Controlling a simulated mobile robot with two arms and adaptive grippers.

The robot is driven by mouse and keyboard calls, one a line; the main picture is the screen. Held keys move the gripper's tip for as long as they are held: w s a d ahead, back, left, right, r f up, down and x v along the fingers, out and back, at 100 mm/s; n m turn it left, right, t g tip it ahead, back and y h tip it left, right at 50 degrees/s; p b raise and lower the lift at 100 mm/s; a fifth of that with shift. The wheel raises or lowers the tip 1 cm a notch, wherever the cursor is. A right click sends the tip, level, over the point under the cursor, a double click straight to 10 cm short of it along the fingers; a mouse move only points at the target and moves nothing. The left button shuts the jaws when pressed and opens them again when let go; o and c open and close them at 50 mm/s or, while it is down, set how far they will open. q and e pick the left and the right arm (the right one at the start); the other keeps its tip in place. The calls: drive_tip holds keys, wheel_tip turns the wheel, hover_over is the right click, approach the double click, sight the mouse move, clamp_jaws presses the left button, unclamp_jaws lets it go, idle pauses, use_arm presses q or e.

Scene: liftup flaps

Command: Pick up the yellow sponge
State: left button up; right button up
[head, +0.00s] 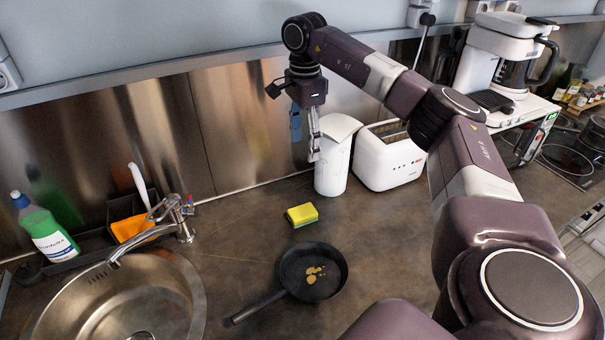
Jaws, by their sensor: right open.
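The yellow sponge (302,215) with a green side lies on the dark countertop, just behind the frying pan and in front of the white container. My right gripper (305,147) hangs above and behind the sponge, close to the steel backsplash, with its fingers pointing down. It is open and empty, and well apart from the sponge. My left gripper is not in view.
A black frying pan (327,258) with food bits stands in front of the sponge. A white container (331,173) and a toaster (388,158) stand to its right. A steel sink (193,312) with a tap (181,222) is at left. Counter left of the sponge is clear.

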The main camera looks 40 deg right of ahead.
drive_tip(key=b, duration=1.4)
hover_over(305, 210)
drive_tip(key=f, duration=1.5)
drive_tip(key=shift+w+f, duration=0.3)
drive_tip(key=shift+f, duration=0.05)
drive_tip(key=shift+s+f, duration=0.15)
drive_tip(key=shift+f, duration=0.2)
drive_tip(key=f, duration=0.6)
drive_tip(key=shift+s+a+f+p, duration=0.15)
drive_tip(key=shift+s+p, duration=0.1)
drive_tip(key=shift+p, duration=0.15)
drive_tip(key=shift+f, duration=0.4)
drive_tip(key=c, duration=0.9)
